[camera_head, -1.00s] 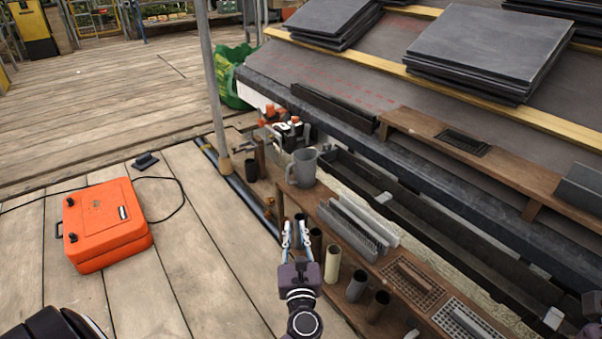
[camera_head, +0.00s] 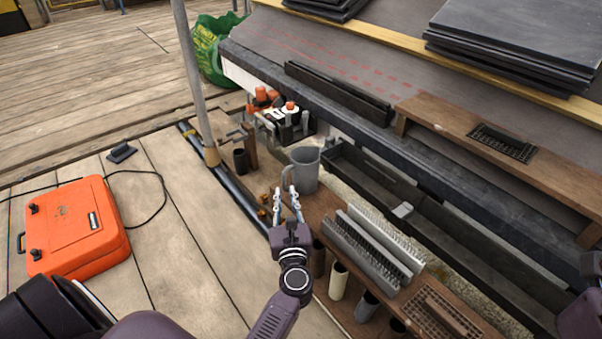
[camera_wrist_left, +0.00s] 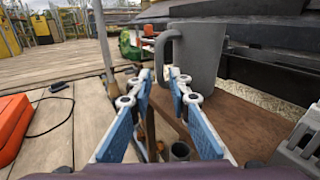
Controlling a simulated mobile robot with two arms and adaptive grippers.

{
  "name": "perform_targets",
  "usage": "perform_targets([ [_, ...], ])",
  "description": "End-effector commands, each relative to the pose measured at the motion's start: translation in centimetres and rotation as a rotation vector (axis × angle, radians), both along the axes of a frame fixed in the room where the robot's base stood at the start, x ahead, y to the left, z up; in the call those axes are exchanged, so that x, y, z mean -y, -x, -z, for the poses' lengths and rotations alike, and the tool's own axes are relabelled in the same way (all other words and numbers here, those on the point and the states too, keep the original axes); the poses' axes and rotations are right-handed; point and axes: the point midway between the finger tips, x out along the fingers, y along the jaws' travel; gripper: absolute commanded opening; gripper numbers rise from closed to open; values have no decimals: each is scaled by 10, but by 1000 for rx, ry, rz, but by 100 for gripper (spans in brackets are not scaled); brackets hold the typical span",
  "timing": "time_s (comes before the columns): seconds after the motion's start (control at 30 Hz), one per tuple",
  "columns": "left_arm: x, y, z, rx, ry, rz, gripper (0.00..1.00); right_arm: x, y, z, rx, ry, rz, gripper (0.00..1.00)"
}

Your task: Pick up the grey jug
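The grey jug (camera_head: 305,170) stands upright at the far left end of the wooden shelf, its handle facing left. In the left wrist view the jug (camera_wrist_left: 200,55) stands just ahead, with its handle near the upper middle. My left gripper (camera_head: 287,194) is open and points at the jug from the near side. In the left wrist view its blue-padded fingers (camera_wrist_left: 158,78) are spread apart, with nothing between them. The fingertips are close to the jug's handle; I cannot tell whether they touch it. My right gripper does not show clearly; only part of that arm is at the right edge.
Grey ridged pieces (camera_head: 370,245) lie on the shelf right of the jug. Several tubes (camera_head: 339,282) hang along its front. A scaffold pole (camera_head: 192,80) stands at the left. An orange case (camera_head: 78,228) lies on the planks. Orange-topped tools (camera_head: 285,115) sit behind the jug.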

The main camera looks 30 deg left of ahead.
Motion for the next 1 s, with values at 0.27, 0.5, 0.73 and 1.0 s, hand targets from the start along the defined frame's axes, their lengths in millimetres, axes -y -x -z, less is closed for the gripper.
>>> perform_targets([
  [0.27,-24,-33,-3,2,-1,1,18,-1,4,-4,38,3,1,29],
  [0.5,-29,-39,-3,0,1,0,18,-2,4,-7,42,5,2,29],
  [0.73,-28,-39,-4,1,1,0,3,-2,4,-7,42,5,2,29],
  [1.0,-28,-39,-3,1,1,0,0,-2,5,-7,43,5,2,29],
])
